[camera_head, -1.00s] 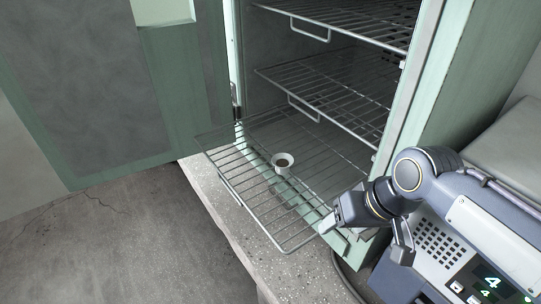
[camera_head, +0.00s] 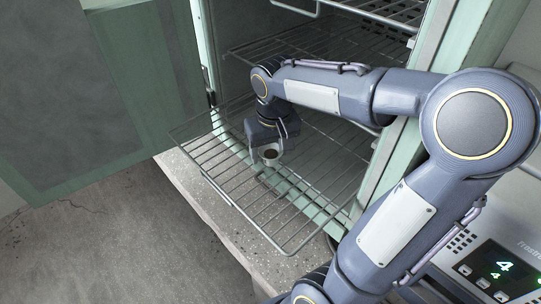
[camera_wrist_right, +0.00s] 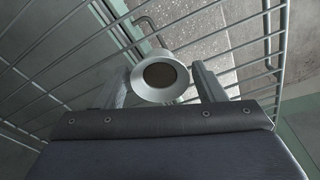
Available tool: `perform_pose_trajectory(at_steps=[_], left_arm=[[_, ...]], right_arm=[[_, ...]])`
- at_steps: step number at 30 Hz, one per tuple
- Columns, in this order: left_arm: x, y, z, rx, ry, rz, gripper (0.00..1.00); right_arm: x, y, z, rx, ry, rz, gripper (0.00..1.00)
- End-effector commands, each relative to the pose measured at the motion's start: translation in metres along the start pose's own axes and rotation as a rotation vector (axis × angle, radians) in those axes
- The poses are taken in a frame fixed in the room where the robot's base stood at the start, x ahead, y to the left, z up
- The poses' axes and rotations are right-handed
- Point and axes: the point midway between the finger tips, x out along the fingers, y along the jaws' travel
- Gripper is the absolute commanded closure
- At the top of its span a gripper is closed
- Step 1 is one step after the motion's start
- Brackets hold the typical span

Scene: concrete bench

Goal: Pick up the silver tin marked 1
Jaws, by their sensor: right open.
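The silver tin (camera_head: 271,155) stands on the lowest wire rack, which is pulled partly out of the cabinet. It is small and round, with dark contents; I cannot read a mark on it. My right gripper (camera_head: 268,150) is at the tin, reaching down from above. In the right wrist view the tin (camera_wrist_right: 160,78) sits between the two open fingers (camera_wrist_right: 160,88), with a finger on either side. I cannot tell whether either finger touches it. My left gripper is not in view.
The pulled-out wire rack (camera_head: 243,203) extends over the speckled bench edge (camera_head: 205,195). More racks (camera_head: 385,12) are above inside the cabinet. The open green door (camera_head: 75,95) stands at the left.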

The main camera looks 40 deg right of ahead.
Motion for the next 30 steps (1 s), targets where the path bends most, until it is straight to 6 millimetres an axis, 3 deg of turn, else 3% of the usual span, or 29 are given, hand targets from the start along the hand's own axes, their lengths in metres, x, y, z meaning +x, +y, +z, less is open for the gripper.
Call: perform_pose_trajectory(at_steps=[8,16,25,30], left_arm=[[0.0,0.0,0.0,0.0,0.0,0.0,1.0],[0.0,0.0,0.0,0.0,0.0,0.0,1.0],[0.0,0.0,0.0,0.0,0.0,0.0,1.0],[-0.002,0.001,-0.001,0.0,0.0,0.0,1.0]], right_arm=[[0.003,0.0,0.0,0.0,0.0,-0.001,0.38],[0.003,0.0,0.0,0.0,0.0,-0.001,0.73],[0.001,0.0,0.0,0.0,0.001,-0.001,0.73],[-0.013,-0.001,-0.003,-0.001,0.003,-0.001,0.74]])
